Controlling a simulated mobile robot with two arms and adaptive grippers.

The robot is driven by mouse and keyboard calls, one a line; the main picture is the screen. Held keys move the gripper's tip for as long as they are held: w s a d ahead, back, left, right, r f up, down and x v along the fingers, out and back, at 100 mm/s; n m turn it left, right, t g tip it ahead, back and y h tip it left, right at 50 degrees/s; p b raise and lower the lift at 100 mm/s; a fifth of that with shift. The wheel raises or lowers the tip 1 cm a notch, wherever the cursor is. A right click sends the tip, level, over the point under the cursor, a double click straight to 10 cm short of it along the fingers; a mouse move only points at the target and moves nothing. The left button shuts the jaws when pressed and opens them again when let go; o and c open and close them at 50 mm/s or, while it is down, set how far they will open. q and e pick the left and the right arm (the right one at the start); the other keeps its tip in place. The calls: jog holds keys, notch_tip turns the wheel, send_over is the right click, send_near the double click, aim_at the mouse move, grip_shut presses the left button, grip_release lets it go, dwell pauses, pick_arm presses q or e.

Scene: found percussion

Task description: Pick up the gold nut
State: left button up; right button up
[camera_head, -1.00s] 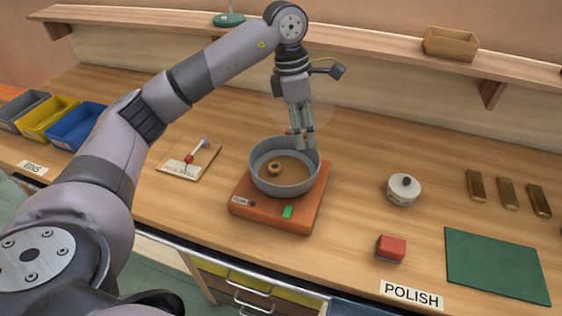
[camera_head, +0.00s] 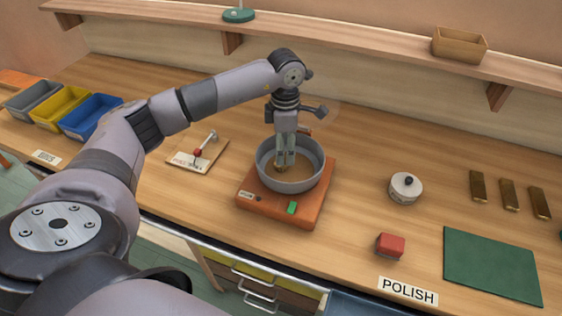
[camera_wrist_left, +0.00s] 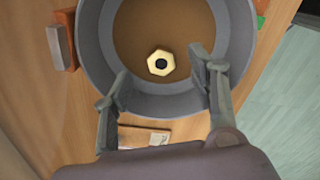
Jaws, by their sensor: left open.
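The gold nut (camera_wrist_left: 161,63) is a hexagon with a dark hole, lying on the brown floor of a round grey pan (camera_head: 290,186). The left wrist view also shows the pan (camera_wrist_left: 233,45). In the head view the nut (camera_head: 281,170) is mostly hidden by my gripper. My left gripper (camera_head: 286,161) points down inside the pan, just over the nut. In the left wrist view its fingers (camera_wrist_left: 160,78) are apart, one on either side of the nut and not touching it. My right gripper is not in view.
The pan stands on an orange base (camera_head: 259,206) with a green button. A board with a red-knobbed lever (camera_head: 197,155) is to its left. A lidded pot (camera_head: 405,188), red block (camera_head: 390,246), green mat (camera_head: 491,265) and brass bars (camera_head: 509,195) are to the right.

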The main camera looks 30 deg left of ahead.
pick_arm(q)
jog(key=shift+f+p, duration=0.3)
jog(key=shift+f, duration=0.05)
notch_tip(320, 180, down, 4)
jog(key=shift+r+p, duration=0.2)
jog(key=shift+p, duration=0.8)
jog(key=shift+a+f, duration=0.1)
jog(key=shift+f, duration=0.4)
grip_shut()
jog(key=shift+r, duration=0.1)
jog(key=shift+r, duration=0.45)
notch_tip(320, 180, up, 19)
jog(key=b, duration=0.4)
jog(key=shift+b, duration=0.3)
